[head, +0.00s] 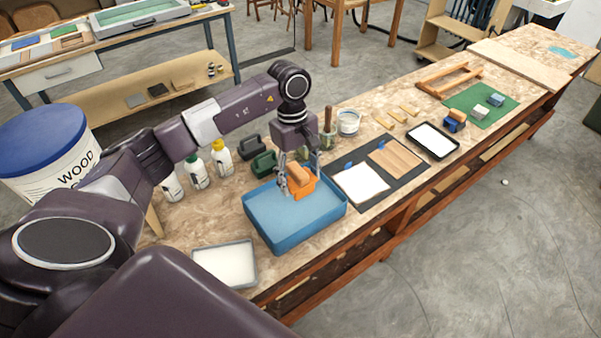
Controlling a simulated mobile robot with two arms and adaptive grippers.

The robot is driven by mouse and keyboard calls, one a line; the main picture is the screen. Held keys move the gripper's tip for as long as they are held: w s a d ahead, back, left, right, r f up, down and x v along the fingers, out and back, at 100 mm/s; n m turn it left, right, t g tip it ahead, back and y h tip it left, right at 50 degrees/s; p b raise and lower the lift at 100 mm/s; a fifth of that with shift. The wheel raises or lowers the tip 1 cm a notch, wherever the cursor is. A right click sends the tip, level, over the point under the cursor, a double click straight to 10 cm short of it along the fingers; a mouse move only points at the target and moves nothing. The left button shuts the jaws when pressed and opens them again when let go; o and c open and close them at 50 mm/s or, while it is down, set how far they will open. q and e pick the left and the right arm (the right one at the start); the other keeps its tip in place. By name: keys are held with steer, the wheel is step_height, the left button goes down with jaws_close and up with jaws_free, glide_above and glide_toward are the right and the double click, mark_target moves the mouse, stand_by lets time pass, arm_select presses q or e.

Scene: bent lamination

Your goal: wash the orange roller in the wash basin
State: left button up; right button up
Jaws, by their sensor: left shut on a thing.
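The orange roller (301,183) has an orange body with a tan wooden part on top. My left gripper (299,180) points down and is shut on the roller. It holds the roller at the wash basin (268,222), over or inside its back right part. The basin is a blue rectangular tub on the bench. I cannot tell whether the roller touches the basin's floor or water. My right gripper is not in view.
Several white bottles (221,158) and a green block-like tool (263,164) stand behind the basin. A white-filled tray (226,264) lies at the front left. A dark mat (352,204) with a white sheet and a wooden board lies to the right.

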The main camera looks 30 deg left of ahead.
arm_select(q)
steer(key=shift+s+f+b, duration=0.1)
steer(key=shift+f+b, duration=0.5)
steer(key=shift+f, duration=0.65)
step_height(320, 180, down, 8)
steer(key=b, duration=0.6)
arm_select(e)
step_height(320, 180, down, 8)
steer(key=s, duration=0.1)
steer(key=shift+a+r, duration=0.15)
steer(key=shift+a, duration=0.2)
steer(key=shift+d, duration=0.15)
arm_select(q)
steer(key=shift+d, duration=0.1)
steer(key=shift+w+d+f+b, duration=0.1)
steer(key=shift+w+d+b, duration=0.05)
steer(key=shift+w+b, duration=0.3)
steer(key=shift+w+d+f+b, duration=0.1)
steer(key=shift+w+d+b, duration=0.05)
steer(key=shift+w+b, duration=0.25)
steer(key=shift+w+d+r, duration=0.15)
steer(key=shift+w+d, duration=0.1)
steer(key=shift+w, duration=0.35)
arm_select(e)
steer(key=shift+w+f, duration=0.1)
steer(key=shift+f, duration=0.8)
